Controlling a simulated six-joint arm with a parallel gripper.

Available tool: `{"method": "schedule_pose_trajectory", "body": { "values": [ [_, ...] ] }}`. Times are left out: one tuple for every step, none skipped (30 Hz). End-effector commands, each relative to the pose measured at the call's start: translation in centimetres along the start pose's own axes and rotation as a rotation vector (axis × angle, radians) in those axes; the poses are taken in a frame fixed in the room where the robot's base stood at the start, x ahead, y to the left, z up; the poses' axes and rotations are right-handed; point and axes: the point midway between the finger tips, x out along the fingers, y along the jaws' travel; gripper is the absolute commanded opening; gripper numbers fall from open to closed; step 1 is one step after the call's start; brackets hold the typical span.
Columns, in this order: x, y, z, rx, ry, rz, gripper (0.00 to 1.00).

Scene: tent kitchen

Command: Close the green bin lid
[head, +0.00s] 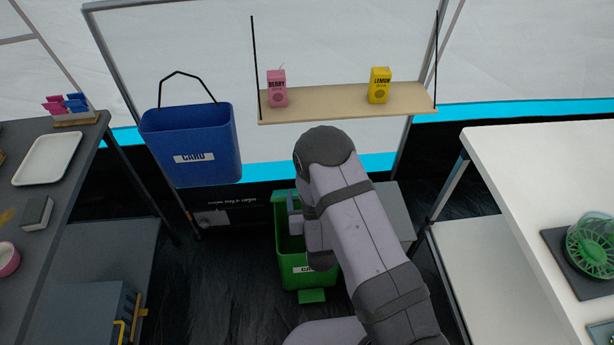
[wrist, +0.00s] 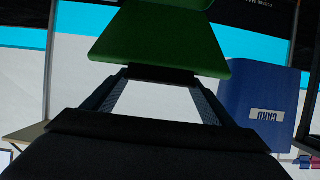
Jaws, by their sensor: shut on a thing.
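The green bin (head: 292,275) stands on the dark floor below the hanging shelf, with its front and left rim showing. Its inside is visible, so the lid is not down over the opening. The green lid (head: 279,197) shows as a small strip at the bin's back, mostly hidden by my arm. In the wrist view the green lid (wrist: 160,48) fills the top middle, at my fingertips. My gripper (wrist: 163,76) is shut on the lid's edge. In the head view my gripper (head: 294,206) is partly hidden behind my wrist.
A blue bin (head: 205,135) hangs left of the green bin. A wooden shelf (head: 340,101) holds a pink carton (head: 277,88) and a yellow carton (head: 379,85). A grey counter (head: 85,170) stands left, a white table (head: 540,170) right. Floor in front is clear.

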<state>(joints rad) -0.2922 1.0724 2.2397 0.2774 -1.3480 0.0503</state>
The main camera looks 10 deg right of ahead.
Motion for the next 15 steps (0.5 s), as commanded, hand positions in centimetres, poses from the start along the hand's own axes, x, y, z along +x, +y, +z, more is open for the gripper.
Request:
{"method": "schedule_pose_trajectory", "body": {
  "values": [
    [-0.6,-0.1,2.6,-0.005,-0.019,-0.003,0.38],
    [-0.9,0.0,3.3,-0.004,-0.018,-0.002,0.38],
    [-1.3,0.0,4.4,-0.004,-0.019,-0.002,0.37],
    [-1.5,0.0,5.2,-0.005,-0.02,-0.002,0.38],
    [-1.8,0.0,6.0,-0.005,-0.02,-0.003,0.38],
    [-2.1,0.0,7.2,-0.004,-0.022,-0.002,0.38],
    [-2.3,0.0,8.0,-0.005,-0.022,-0.002,0.38],
    [-2.5,0.0,8.8,-0.005,-0.022,-0.002,0.38],
    [-2.7,0.0,9.9,-0.005,-0.023,-0.002,0.0],
    [-2.9,0.0,9.6,-0.003,-0.017,-0.001,0.0],
    [-2.9,0.0,8.8,-0.001,-0.013,-0.001,0.08],
    [-2.9,0.0,8.6,0.0,-0.012,0.0,0.17],
    [-2.9,0.0,8.6,0.0,-0.012,0.0,0.24],
    [-2.9,0.0,8.6,0.0,-0.011,0.0,0.31],
    [-2.9,0.0,8.6,0.0,-0.011,0.0,0.41]
  ]
}}
